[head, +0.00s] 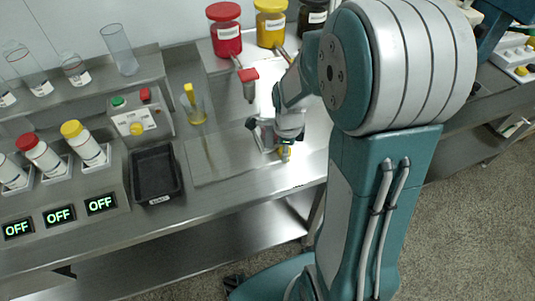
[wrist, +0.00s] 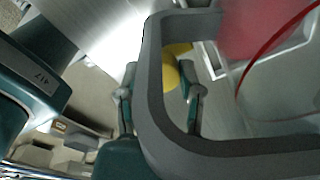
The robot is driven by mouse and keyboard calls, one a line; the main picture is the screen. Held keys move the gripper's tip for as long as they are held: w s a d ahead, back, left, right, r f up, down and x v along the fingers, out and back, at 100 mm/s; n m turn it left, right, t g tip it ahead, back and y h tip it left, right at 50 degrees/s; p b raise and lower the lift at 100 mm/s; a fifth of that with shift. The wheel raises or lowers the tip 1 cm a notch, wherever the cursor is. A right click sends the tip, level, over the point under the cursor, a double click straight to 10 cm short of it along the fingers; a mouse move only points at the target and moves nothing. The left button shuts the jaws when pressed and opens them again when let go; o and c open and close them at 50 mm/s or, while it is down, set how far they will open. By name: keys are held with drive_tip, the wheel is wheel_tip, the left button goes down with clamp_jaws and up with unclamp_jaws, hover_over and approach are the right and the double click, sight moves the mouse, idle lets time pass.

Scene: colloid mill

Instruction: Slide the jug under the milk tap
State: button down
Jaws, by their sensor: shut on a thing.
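My gripper (head: 284,146) is low over the steel bench, in front of the red tap. It is shut on a small yellow thing (head: 286,154). In the wrist view, yellow (wrist: 170,72) shows between the two fingers of my gripper (wrist: 160,103), partly behind a thick grey loop. I cannot tell whether the yellow thing belongs to the jug; no whole jug shows clearly. The red tap (head: 249,83) hangs below the red canister (head: 225,30). I cannot tell which tap is the milk tap.
A yellow canister (head: 271,24) and a dark canister (head: 312,15) stand beside the red one. A black tray (head: 155,174), capped bottles (head: 84,144) and a button box (head: 137,118) are at left. The steel plate (head: 222,162) left of my gripper is clear.

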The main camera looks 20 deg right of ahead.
drive_tip(key=d, duration=3.3)
drive_tip(key=shift+d, duration=0.4)
drive_tip(key=shift+d, duration=0.1)
drive_tip(key=shift+c, duration=1.3)
unclamp_jaws()
drive_tip(key=shift+d, duration=0.2)
